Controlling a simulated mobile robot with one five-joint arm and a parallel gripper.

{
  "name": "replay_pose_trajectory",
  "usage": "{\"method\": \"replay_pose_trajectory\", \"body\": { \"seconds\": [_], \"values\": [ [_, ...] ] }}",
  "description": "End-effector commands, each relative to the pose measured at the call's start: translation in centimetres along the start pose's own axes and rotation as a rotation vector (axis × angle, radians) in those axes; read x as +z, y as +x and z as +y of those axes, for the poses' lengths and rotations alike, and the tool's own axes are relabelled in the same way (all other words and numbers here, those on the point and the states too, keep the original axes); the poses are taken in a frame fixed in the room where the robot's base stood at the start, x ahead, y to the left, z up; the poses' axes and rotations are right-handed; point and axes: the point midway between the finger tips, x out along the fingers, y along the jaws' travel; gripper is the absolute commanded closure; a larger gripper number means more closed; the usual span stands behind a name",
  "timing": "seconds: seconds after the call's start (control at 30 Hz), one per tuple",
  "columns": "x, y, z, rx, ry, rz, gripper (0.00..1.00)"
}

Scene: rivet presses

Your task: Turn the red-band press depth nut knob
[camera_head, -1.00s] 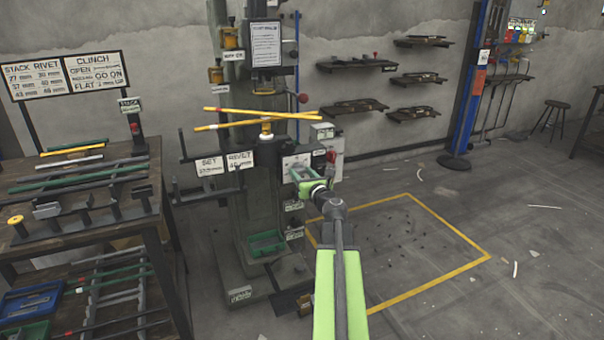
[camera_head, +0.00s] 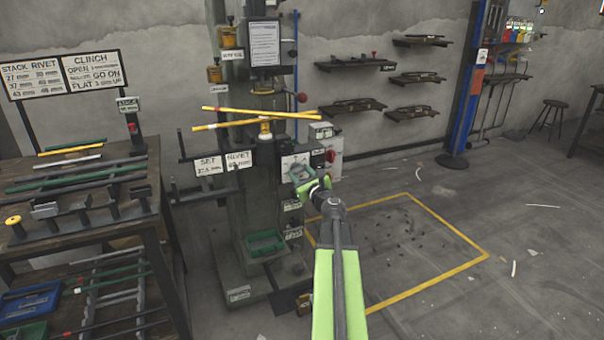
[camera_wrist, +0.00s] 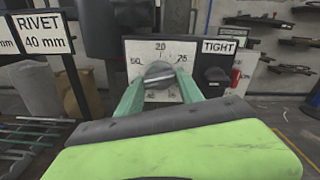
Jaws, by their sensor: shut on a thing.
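The press (camera_head: 225,190) is a tall grey-green column machine in the middle of the head view. Its white dial plate (camera_head: 292,161) faces me; in the wrist view the plate (camera_wrist: 136,50) bears numbers around a grey round knob (camera_wrist: 158,72) with a pale bar across its face. My gripper (camera_head: 305,178) is at the plate, and in the wrist view its two green fingers are closed on either side of the knob. The pale bar lies slightly tilted, its right end higher. The head view hides the knob behind my gripper. I cannot make out a red band on the press.
A TIGHT label (camera_wrist: 220,46) and a dark knob (camera_wrist: 216,75) are right of the plate. A bench with rods (camera_head: 85,190) stands left. A yellow-outlined floor area (camera_head: 400,240) is open at right.

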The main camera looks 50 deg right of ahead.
Motion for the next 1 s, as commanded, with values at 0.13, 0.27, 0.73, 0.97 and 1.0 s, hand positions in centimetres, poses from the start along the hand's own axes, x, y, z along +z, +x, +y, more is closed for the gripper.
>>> {"method": "replay_pose_trajectory", "body": {
  "seconds": [0.13, 0.27, 0.73, 0.97, 1.0],
  "values": [
    [-0.12, -0.14, -0.32, -0.007, -0.138, 0.003, 0.97],
    [-0.11, -0.13, -0.31, -0.007, -0.261, 0.003, 0.97],
    [-0.09, -0.1, -0.25, -0.006, -0.708, 0.005, 0.97],
    [-0.08, -0.08, -0.21, -0.005, -0.926, 0.005, 0.97],
    [-0.08, -0.08, -0.2, -0.005, -0.963, 0.005, 0.97]
  ]
}}
